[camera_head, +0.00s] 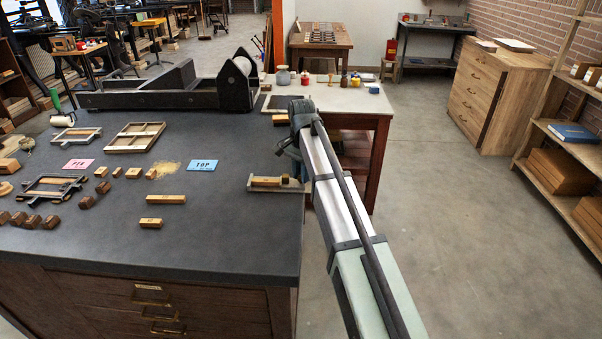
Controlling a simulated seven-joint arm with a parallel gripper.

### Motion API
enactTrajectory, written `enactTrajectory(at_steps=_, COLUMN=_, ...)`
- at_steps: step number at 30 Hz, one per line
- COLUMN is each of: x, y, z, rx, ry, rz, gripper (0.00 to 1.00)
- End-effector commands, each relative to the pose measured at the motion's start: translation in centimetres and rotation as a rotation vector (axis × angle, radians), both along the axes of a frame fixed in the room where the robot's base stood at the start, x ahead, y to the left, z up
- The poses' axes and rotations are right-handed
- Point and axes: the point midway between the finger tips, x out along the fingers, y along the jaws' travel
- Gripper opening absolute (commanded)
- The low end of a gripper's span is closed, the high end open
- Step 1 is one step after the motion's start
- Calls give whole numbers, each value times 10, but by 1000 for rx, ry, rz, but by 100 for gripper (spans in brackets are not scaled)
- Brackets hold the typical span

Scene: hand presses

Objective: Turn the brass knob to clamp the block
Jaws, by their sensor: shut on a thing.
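A small grey clamp tray (262,188) sits near the right edge of the dark worktop, with a wooden block (266,181) lying in it. My gripper (297,172) reaches down at the right end of this tray. It is shut at the knob end, on the brass knob as far as position shows. My own arm covers most of the fingers, and the knob itself is hidden. I cannot tell whether the block is pressed tight by the clamp.
Two loose wooden bars (165,199) lie left of the clamp. A blue "TOP" card (203,165) and a pink card (78,164) lie farther left among small blocks and frames. A large dark press frame (150,98) stands at the back.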

Motion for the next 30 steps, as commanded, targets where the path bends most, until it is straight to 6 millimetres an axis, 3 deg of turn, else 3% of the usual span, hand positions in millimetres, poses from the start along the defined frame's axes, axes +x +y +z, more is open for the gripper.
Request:
enactTrajectory(at_steps=12, x=0, y=0, z=0, rx=0, ry=2, rz=-173, gripper=0)
enactTrajectory(at_steps=28, x=0, y=0, z=0, rx=-1, ry=1, rz=-193, gripper=0)
enactTrajectory(at_steps=29, x=1, y=0, z=0, rx=-1, ry=1, rz=-193, gripper=26)
enactTrajectory(at_steps=30, x=1, y=0, z=0, rx=-1, ry=1, rz=-193, gripper=29)
